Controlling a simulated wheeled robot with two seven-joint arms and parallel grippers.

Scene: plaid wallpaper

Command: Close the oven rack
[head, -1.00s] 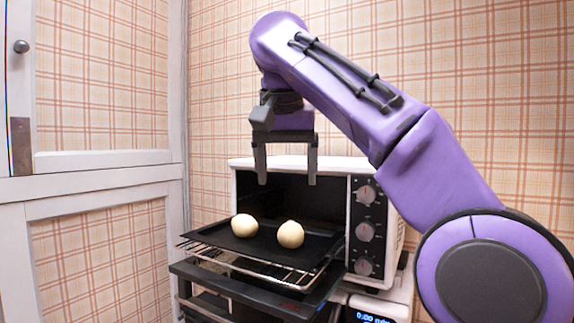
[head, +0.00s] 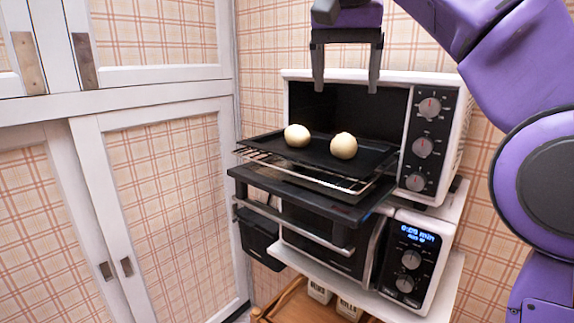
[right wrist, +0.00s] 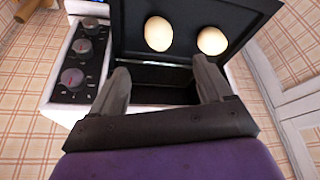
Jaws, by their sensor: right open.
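The white toaster oven (head: 370,78) has its black door (head: 300,196) folded down. The wire rack (head: 330,181) is pulled out over the door and carries a black tray (head: 268,147) with two pale dough balls (head: 297,135) and (head: 343,146). My right gripper (head: 346,88) is open and empty, pointing down in front of the oven's upper part, above and behind the dough balls in the picture. In the right wrist view the tray (right wrist: 205,30) and both balls (right wrist: 159,33) lie beyond the spread fingers (right wrist: 170,85). My left gripper is not in view.
A second appliance with a lit display (head: 416,236) stands below on a white shelf (head: 420,300). A wooden crate (head: 285,305) with small jars is lower down. White cabinet doors (head: 160,200) stand close on the left. Knobs (head: 423,147) line the oven's right side.

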